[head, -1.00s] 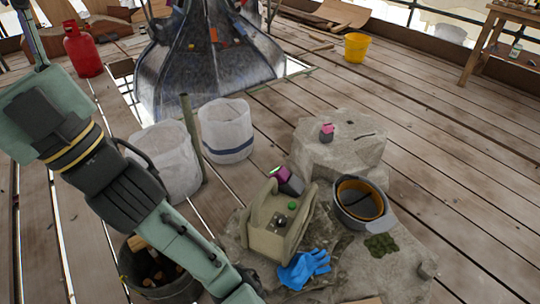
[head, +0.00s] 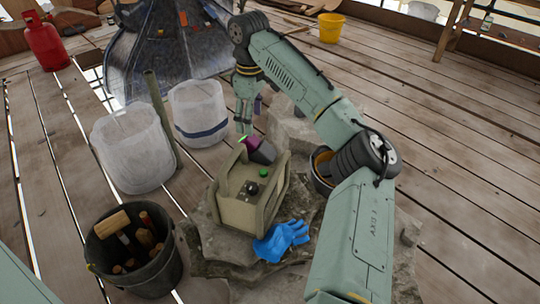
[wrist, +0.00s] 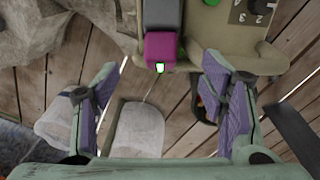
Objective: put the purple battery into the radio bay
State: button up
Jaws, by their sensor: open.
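The purple battery (head: 258,150), dark grey with a magenta end and a small green-white light, sticks up at a tilt from the far end of the beige radio (head: 250,200). How deep it sits in the bay I cannot tell. My gripper (head: 244,122) hangs just beyond and above the battery, fingers pointing down. In the wrist view the battery (wrist: 160,45) lies ahead of and between my open, empty fingers (wrist: 160,95), apart from both. The radio's beige body (wrist: 215,40) and dial show at the upper right.
A blue glove (head: 280,240) lies by the radio on the stone. A bucket of tools (head: 135,255) and two white bins (head: 132,150) (head: 198,110) stand to the left. A dark pan (head: 318,170) is partly behind my arm. Open planks lie at right.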

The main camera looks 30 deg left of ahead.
aim_at(258, 143)
jog(key=shift+w+d+f, duration=0.1)
jog(key=shift+d+f, duration=0.05)
jog(key=shift+d, duration=0.25)
jog(key=shift+w+d+f, duration=0.1)
jog(key=shift+d, duration=0.3)
notch_tip(258, 143, down, 5)
jog(key=shift+r, duration=0.15)
jog(key=shift+d+f, duration=0.1)
jog(key=shift+f, duration=2.75)
grip_shut()
jog(key=shift+r, duration=0.15)
